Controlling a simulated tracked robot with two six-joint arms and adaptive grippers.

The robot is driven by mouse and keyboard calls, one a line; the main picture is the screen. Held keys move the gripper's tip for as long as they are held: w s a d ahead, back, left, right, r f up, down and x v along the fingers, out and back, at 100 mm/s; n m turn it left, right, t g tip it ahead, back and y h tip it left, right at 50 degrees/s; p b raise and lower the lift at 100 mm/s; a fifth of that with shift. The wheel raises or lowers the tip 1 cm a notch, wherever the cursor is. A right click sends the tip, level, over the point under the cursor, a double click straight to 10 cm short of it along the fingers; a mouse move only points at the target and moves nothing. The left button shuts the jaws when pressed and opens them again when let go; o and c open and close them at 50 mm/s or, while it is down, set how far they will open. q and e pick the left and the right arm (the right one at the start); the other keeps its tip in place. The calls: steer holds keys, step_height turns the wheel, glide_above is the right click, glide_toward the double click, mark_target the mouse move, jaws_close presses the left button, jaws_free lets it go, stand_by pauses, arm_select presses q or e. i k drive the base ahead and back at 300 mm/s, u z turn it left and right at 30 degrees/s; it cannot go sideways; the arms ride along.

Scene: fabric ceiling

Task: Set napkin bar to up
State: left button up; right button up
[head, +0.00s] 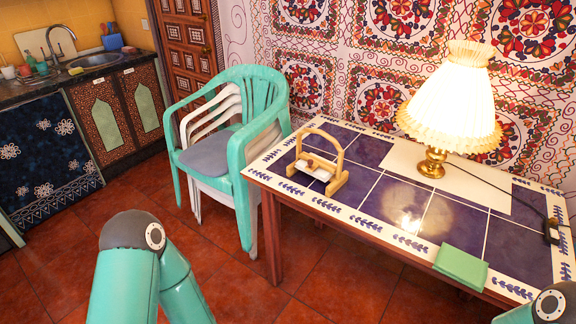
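A wooden napkin holder (336,184) stands upright on the far left part of the tiled table in the head view. Its light wooden arch rises above the base. White napkins or a white piece (297,168) lie low inside it, with a dark part among them. I cannot tell for certain which part is the bar or how it is set. Parts of my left arm show at the bottom left and of my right arm at the bottom right corner. Neither gripper is in view, and nothing of mine touches the holder.
The table (376,228) has blue tiles and a white patterned border. A lit lamp (450,100) stands at its back, and a folded green cloth (461,266) lies at the front edge. Stacked chairs (240,150) stand close to its left end. The middle tiles are clear.

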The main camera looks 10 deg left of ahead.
mark_target(315, 162)
steer(key=z, duration=0.15)
steer(key=i, duration=0.9)
steer(key=u, duration=0.05)
